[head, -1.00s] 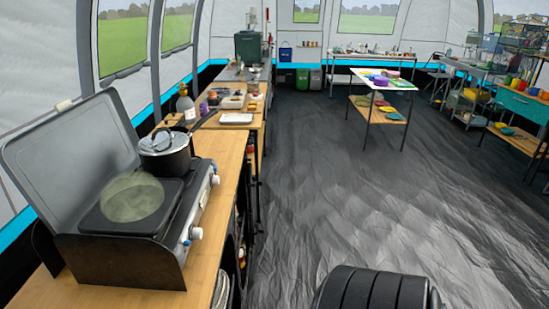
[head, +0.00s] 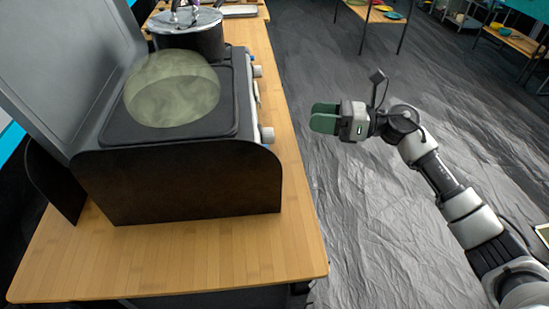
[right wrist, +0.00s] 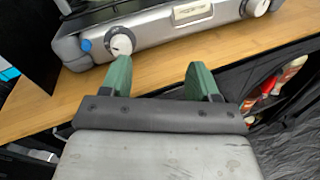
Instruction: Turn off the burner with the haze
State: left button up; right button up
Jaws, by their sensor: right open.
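The camp stove (head: 190,184) stands on the wooden counter with its lid up. A pale greenish haze (head: 172,88) hangs over its nearer burner. A pot with a lid (head: 190,38) sits on the farther burner. Two white knobs are on the stove's front: the nearer knob (head: 267,135) and the farther knob (head: 257,71). The right wrist view also shows the nearer knob (right wrist: 121,43), with a blue button beside it, and the farther knob (right wrist: 255,8). My right gripper (head: 323,116) is open and empty, apart from the stove front. Its fingers (right wrist: 159,76) show below the knobs. My left gripper is out of view.
The wooden counter (head: 180,258) extends in front of and beyond the stove. The raised grey lid (head: 75,55) and dark side panels flank the burners.

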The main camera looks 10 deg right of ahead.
aim_at(268, 133)
jog(key=s+r+n+g+h+b, duration=0.25)
jog(key=s+n, duration=0.25)
jog(key=n, duration=0.4)
jog(key=shift+g+h, duration=0.25)
jog(key=shift+h, duration=0.1)
jog(key=p+x, duration=0.1)
jog(key=x, duration=0.9)
jog(key=shift+s+r+p, duration=0.15)
jog(key=shift+r+p, duration=0.1)
jog(key=shift+p, duration=0.1)
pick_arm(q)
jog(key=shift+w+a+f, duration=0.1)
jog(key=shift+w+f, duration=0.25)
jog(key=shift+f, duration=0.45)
pick_arm(e)
jog(key=shift+a+f, duration=0.15)
jog(key=shift+a, duration=0.25)
jog(key=shift+c, duration=0.2)
jog(key=c, duration=0.9)
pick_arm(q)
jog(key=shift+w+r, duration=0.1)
pick_arm(e)
jog(key=shift+m, duration=0.3)
